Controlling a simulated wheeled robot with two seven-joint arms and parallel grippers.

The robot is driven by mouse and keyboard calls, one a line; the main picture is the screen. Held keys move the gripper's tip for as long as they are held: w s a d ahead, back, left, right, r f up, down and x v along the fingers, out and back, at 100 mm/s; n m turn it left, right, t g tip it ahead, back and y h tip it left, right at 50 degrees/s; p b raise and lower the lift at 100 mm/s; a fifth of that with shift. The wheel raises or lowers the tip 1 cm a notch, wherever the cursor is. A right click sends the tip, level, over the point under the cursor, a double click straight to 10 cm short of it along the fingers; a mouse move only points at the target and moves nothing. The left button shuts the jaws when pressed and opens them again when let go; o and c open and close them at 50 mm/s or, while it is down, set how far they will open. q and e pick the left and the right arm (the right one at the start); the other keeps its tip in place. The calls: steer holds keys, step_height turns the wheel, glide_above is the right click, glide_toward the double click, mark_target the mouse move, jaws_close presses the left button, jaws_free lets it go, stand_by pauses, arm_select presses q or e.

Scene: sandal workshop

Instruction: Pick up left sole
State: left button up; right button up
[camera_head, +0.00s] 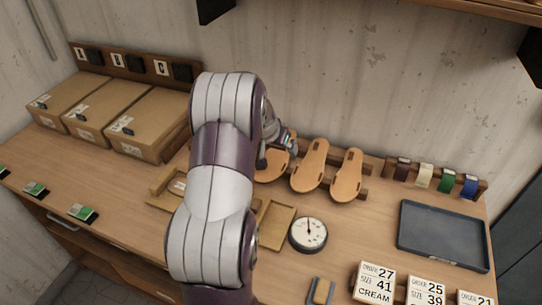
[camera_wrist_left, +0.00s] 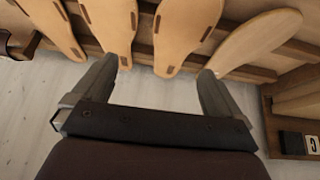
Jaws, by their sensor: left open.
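Several tan soles stand in a row on a wooden rack at the back of the bench. In the head view one sole (camera_head: 271,170) is partly covered by my left gripper (camera_head: 277,148), and two more, a middle sole (camera_head: 310,166) and a right-hand sole (camera_head: 347,176), show clearly. In the left wrist view my gripper (camera_wrist_left: 158,72) is open and empty. A slotted sole (camera_wrist_left: 184,32) has its end between and beyond the fingertips. Another slotted sole (camera_wrist_left: 110,24) is by the left finger, and a plain sole (camera_wrist_left: 255,40) by the right. I cannot tell contact.
Cardboard boxes (camera_head: 147,122) stand at the back left. A round dial (camera_head: 308,234), a dark tray (camera_head: 442,236), order cards (camera_head: 375,283) and a rack of coloured straps (camera_head: 446,182) are to the right. My left arm hides part of the bench centre.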

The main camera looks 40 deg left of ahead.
arm_select(q)
steer(key=a+f, duration=0.1)
steer(key=a, duration=0.2)
steer(key=p, duration=0.2)
glide_toward(278, 153)
steer(key=f, duration=0.1)
steer(key=w+f, duration=0.1)
steer(key=shift+f+y, duration=0.3)
steer(key=shift+f, duration=0.1)
steer(key=p+x, duration=0.2)
steer(key=x, duration=0.1)
steer(key=shift+w, duration=0.2)
steer(key=shift+w+f, duration=0.2)
steer(key=shift+f, duration=0.1)
steer(key=shift+w+a+f, duration=0.15)
steer(key=shift+a+f, duration=0.05)
steer(key=shift+f, duration=0.1)
steer(key=shift+r, duration=0.15)
steer(key=c, duration=0.8)
arm_select(e)
steer(key=r, duration=0.2)
steer(key=d+r, duration=0.1)
steer(key=r, duration=0.1)
steer(key=shift+s+r, duration=0.1)
steer(key=shift+s, duration=0.2)
arm_select(q)
steer(key=shift+c, duration=0.2)
arm_select(e)
steer(key=shift+a, duration=0.1)
